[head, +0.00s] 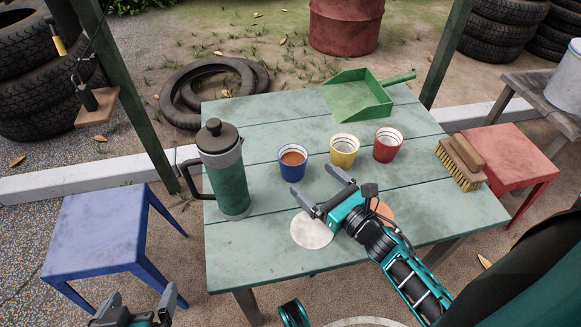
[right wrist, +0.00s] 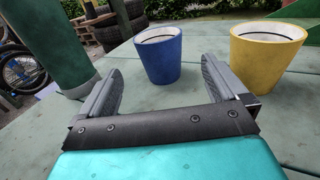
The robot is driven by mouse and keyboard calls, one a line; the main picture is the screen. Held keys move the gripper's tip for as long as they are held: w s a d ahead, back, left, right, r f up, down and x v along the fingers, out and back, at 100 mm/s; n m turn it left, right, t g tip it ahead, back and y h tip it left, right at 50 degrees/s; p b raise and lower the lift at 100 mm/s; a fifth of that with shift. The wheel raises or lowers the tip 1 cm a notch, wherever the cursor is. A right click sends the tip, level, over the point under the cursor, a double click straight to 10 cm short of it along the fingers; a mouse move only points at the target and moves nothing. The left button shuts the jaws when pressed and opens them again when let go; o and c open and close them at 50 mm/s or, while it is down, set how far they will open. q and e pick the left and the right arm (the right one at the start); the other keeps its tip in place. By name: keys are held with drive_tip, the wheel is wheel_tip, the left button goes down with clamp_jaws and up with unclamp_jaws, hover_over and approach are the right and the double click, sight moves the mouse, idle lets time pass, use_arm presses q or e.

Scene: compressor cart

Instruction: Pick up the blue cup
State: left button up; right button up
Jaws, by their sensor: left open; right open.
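The blue cup (head: 292,165) stands upright on the green table (head: 265,115), with brown-orange contents showing inside in the head view. My right gripper (head: 324,195) is open and empty, low over the table on the near side of the cup. In the right wrist view the blue cup (right wrist: 158,54) stands just beyond the open fingers (right wrist: 170,88), a little apart from them and roughly centred between them. My left gripper (head: 140,305) is open and empty at the bottom left, off the table near the blue stool.
A green press pot (head: 230,180) stands left of the blue cup. A yellow cup (head: 343,152) and a red cup (head: 387,146) stand to its right. A brush (head: 461,163) and green dustpan (head: 360,97) lie further off. A white disc (head: 311,231) lies near my right gripper.

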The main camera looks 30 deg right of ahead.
sight(301, 166)
drive_tip(key=x, duration=0.4)
drive_tip(key=b+x, duration=0.1)
drive_tip(key=x, duration=0.3)
drive_tip(key=shift+w+a+r, duration=0.1)
drive_tip(key=shift+w+r, duration=0.15)
drive_tip(key=shift+w, duration=0.15)
drive_tip(key=shift+c, duration=0.4)
drive_tip(key=c, duration=1)
drive_tip(key=shift+c, duration=0.4)
drive_tip(key=shift+r, duration=0.15)
